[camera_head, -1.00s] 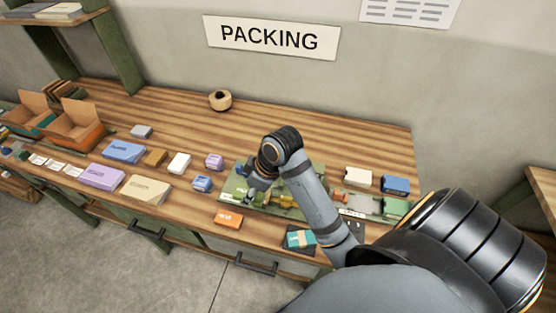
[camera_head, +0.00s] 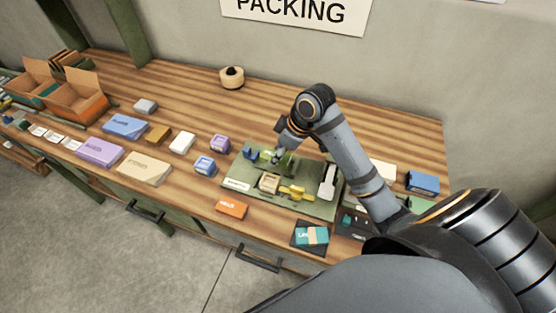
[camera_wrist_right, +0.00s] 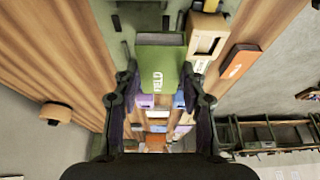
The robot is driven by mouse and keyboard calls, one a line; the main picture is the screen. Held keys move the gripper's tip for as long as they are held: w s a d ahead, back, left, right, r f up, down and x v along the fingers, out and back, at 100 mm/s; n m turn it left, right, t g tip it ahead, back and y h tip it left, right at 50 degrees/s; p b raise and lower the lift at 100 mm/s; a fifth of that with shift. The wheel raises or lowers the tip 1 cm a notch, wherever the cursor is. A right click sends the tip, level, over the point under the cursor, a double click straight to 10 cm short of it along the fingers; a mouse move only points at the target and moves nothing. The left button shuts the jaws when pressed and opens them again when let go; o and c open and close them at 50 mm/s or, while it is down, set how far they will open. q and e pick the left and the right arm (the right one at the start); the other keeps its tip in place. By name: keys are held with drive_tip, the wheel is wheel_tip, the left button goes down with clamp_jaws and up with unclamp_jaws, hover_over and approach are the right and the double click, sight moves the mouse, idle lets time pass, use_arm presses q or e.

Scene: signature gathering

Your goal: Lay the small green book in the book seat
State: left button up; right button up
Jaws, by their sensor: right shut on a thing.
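My right gripper (camera_wrist_right: 160,92) is shut on the small green book (camera_wrist_right: 160,68), whose cover lettering faces the camera in the right wrist view. In the head view my right gripper (camera_head: 279,155) is over the back of a green board (camera_head: 235,173), and the book (camera_head: 287,164) is partly hidden there. A wooden holder with an opening (camera_head: 269,184) stands on the board; it also shows in the right wrist view (camera_wrist_right: 207,40), beside the book. I cannot tell which fixture is the book seat. My left gripper is not in view.
A yellow fixture (camera_head: 294,192) and a white-topped piece (camera_head: 327,180) stand on the board. An orange box (camera_head: 232,208) and a teal book (camera_head: 311,235) lie in front. Purple (camera_head: 220,143) and blue (camera_head: 205,166) boxes stand left. The bench behind is mostly clear.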

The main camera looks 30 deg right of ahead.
drive_tip(key=w+f, duration=0.1)
drive_tip(key=w+d+f, duration=0.1)
drive_tip(key=f, duration=0.1)
drive_tip(key=shift+w+d, duration=0.1)
drive_tip(key=shift+w+d+f, duration=0.1)
drive_tip(key=shift+w+f, duration=0.1)
drive_tip(key=shift+f, duration=0.15)
wheel_tip(320, 180, down, 2)
drive_tip(key=shift+f+p, duration=0.2)
drive_tip(key=shift+p, duration=0.4)
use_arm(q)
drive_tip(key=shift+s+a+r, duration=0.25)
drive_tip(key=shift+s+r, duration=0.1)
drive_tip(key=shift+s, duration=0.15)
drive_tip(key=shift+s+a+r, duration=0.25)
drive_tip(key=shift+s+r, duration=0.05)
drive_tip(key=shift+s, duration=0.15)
use_arm(e)
drive_tip(key=shift+f, duration=0.3)
drive_tip(key=o, duration=1.1)
drive_tip(key=shift+f, duration=0.1)
drive_tip(key=shift+o, duration=0.2)
